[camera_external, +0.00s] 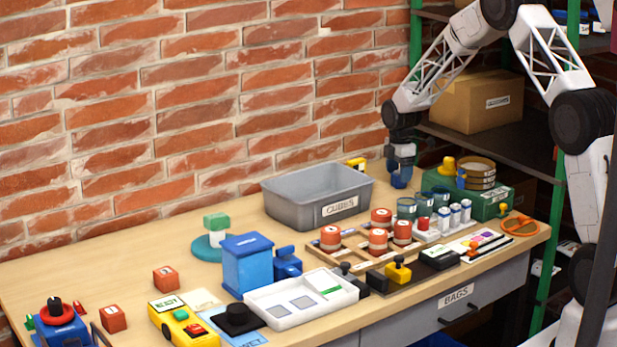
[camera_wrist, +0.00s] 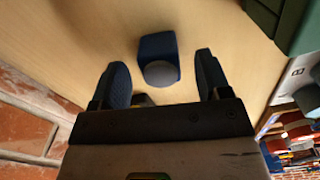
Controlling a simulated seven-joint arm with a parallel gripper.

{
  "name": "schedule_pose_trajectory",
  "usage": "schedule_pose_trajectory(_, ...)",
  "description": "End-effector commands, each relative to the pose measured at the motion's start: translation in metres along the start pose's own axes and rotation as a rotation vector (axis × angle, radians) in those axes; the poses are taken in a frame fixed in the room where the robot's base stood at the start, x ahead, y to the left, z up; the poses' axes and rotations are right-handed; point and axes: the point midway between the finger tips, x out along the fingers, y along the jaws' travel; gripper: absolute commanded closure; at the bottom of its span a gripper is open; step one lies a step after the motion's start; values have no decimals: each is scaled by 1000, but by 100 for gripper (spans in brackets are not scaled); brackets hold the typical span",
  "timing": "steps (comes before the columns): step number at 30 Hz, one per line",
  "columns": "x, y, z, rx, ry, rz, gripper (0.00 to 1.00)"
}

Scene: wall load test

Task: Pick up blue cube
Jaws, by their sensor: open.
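The blue cube (camera_wrist: 157,46) sits on the wooden table in the wrist view, dark blue with a rounded grey patch on its near side. My gripper (camera_wrist: 160,62) is open, with one dark blue finger on each side of the cube and gaps between. The cube lies between and slightly beyond the fingertips. In the external view my gripper (camera_external: 401,178) points down at the back of the table, right of the grey bin. Blue shows at its lower end; I cannot tell cube from fingers there.
The grey bin (camera_external: 290,207) labelled CUBES stands left of my gripper. A green case (camera_external: 495,206) and several cups and bottles stand close on the right and in front. The brick wall (camera_wrist: 28,120) is near. Bare table (camera_wrist: 75,35) surrounds the cube.

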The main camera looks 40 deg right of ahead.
Motion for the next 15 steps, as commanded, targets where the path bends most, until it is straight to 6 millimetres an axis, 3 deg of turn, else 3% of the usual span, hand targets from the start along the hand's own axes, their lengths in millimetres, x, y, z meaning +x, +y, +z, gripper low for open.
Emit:
schedule_pose_trajectory(4,13,0,0,0,0,-2,30)
schedule_pose_trajectory(15,16,0,0,0,0,-1,30)
